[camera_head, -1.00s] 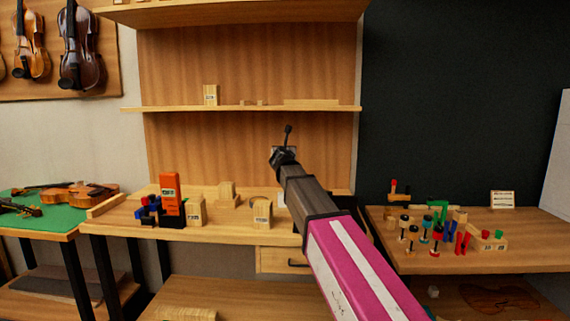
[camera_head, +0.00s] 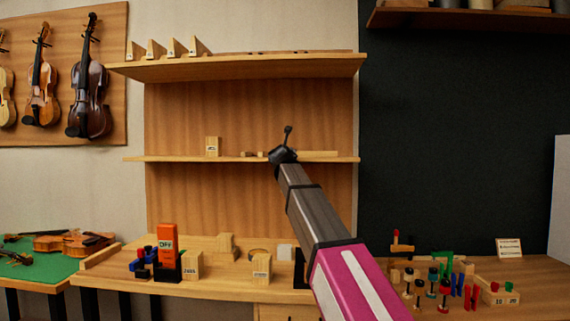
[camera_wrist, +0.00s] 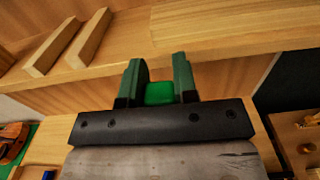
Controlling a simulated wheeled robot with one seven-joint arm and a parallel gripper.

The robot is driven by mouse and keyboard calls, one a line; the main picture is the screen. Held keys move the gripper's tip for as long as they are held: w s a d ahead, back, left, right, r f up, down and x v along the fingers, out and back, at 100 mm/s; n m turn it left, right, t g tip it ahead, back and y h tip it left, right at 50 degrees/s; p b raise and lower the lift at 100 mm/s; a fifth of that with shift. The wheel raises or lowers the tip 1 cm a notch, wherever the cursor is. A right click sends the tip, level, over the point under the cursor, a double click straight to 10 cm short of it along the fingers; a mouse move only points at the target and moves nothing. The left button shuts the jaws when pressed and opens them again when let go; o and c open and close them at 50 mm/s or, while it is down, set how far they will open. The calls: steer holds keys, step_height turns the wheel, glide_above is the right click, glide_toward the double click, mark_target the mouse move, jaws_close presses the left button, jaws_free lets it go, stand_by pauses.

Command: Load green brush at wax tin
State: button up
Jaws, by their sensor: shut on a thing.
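My gripper (camera_wrist: 159,62) is shut on a green thing (camera_wrist: 159,93), likely the green brush, which shows as a small green block between the two dark green fingers in the wrist view. In the head view my gripper (camera_head: 283,154) is raised in front of the wooden back panel, level with the middle shelf. A thin dark piece sticks up at its end; no green shows there. A low round item (camera_head: 257,251) stands on the middle bench, partly hidden behind a labelled wooden block (camera_head: 261,267). I cannot tell if it is the wax tin.
The middle shelf (camera_head: 180,159) and upper shelf (camera_head: 290,67) are on the back panel. An orange labelled block (camera_head: 167,243) and other blocks stand on the bench. Several small coloured tools and clamps (camera_head: 445,285) crowd the right bench. Violins (camera_head: 90,95) hang at left.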

steer(key=s+a+f+m+t, duration=0.1)
steer(key=a+f, duration=0.2)
steer(key=f, duration=0.9)
steer(key=s+a+f+m+t, duration=0.1)
steer(key=a+f+m, duration=0.1)
steer(key=f, duration=1)
steer(key=shift+s+a+f+m+h, duration=0.3)
steer(key=shift+s+a+h, duration=0.1)
steer(key=shift+a, duration=0.45)
steer(key=shift+f, duration=0.5)
stand_by(0.3)
step_height(320, 180, up, 7)
stand_by(0.9)
steer(key=shift+r, duration=0.1)
stand_by(0.4)
